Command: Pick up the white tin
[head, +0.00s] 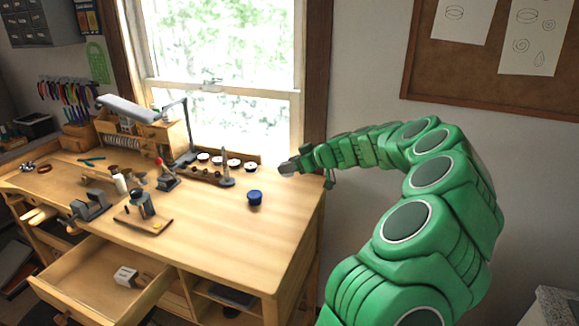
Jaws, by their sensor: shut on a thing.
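My gripper (290,168) is at the end of my green arm, above the back right corner of the workbench. It is shut on a small greyish-white thing that seems to be the white tin. Its shape is too small and too much covered by the fingers to make out fully. It appears held above the bench top, near the window frame. Several small round pots with white tops (234,163) stand in a row at the back of the bench, left of my gripper.
A dark blue jar (255,197) stands on the bench, below and left of my gripper. A lamp (134,110), a vise (90,204) and small tools stand further left. A drawer (95,285) is open at the front. The front right bench top is clear.

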